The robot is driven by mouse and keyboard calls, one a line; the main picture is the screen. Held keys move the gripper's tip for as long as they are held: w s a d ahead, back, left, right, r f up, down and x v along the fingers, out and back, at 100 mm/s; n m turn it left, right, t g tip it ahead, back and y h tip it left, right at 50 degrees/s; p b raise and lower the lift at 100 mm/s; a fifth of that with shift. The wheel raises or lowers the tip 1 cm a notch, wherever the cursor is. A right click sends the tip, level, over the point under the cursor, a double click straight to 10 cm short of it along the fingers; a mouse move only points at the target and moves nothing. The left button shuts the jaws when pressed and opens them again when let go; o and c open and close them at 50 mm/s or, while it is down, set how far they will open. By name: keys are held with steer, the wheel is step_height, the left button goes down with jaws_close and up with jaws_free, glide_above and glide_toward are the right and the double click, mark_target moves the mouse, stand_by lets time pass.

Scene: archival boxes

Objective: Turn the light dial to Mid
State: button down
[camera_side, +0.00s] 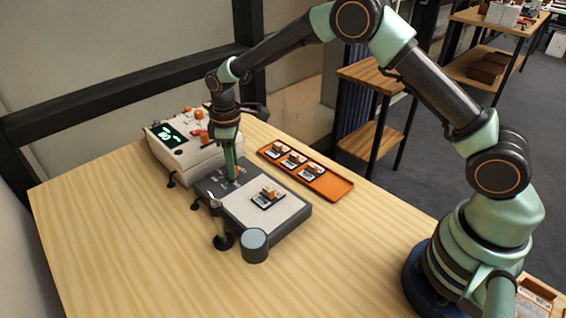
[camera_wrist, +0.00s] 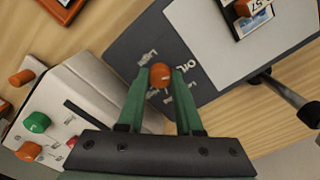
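An orange knob (camera_wrist: 160,75), which looks like the light dial, sits on a dark grey panel (camera_wrist: 125,45) with small white lettering around it. In the side view my gripper (camera_side: 231,178) is low over the back left part of the grey device (camera_side: 298,222) and hides the knob.
A white box (camera_side: 190,163) with a green display and knobs stands beside the device. An orange tray (camera_side: 335,189) with several small cards lies on the other side. A card with an orange piece (camera_side: 268,196) rests on the light panel. The table front is clear.

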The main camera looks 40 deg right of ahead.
steer(key=shift+m, duration=0.3)
steer(key=m, duration=0.3)
steer(key=shift+r, duration=0.1)
steer(key=m, duration=1.4)
steer(key=shift+w, duration=0.1)
stand_by(0.5)
steer(key=c, duration=0.6)
jaws_free()
